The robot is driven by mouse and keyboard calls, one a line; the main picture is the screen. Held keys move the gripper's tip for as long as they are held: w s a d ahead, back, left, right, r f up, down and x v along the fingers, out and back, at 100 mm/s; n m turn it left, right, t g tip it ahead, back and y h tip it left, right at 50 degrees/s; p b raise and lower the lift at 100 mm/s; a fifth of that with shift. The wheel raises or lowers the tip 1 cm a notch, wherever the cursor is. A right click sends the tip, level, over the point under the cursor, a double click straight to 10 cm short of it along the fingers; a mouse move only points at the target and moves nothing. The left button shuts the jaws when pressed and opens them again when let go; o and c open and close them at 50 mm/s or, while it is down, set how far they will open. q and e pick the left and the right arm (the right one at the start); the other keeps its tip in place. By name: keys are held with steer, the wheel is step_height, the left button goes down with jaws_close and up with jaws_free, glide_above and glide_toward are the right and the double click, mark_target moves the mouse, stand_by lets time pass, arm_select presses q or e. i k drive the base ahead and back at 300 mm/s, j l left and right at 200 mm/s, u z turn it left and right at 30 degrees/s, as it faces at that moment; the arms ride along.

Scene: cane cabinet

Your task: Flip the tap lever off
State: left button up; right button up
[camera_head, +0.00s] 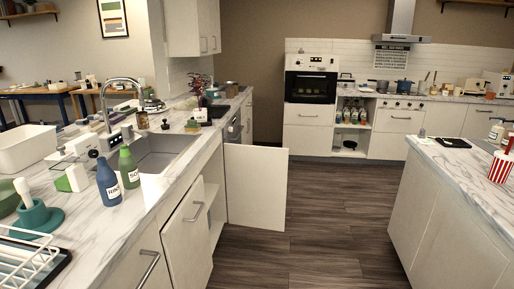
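A chrome gooseneck tap (104,103) stands upright at the back edge of the sink, on the left counter. Its spout arches to the right over the grey sink basin (160,151). The tap's lever is too small to make out, so I cannot tell its position. No water stream can be made out. Neither of my grippers is in view.
A blue bottle (108,182) and a green bottle (128,167) stand on the counter in front of the sink. A white tub (24,148) is at left. A cabinet door (256,187) below stands open into the aisle. The dark floor (310,235) is clear.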

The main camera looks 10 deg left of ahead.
mark_target(146, 136)
steer(key=i+j+u, duration=0.3)
steer(key=u, duration=0.15)
steer(key=i+j+u, duration=0.1)
steer(key=i+u, duration=0.4)
steer(key=i+l, duration=0.5)
steer(key=l, duration=0.15)
steer(key=i+l, duration=0.5)
steer(key=l, duration=0.15)
steer(key=i+l, duration=0.5)
steer(key=l, duration=0.15)
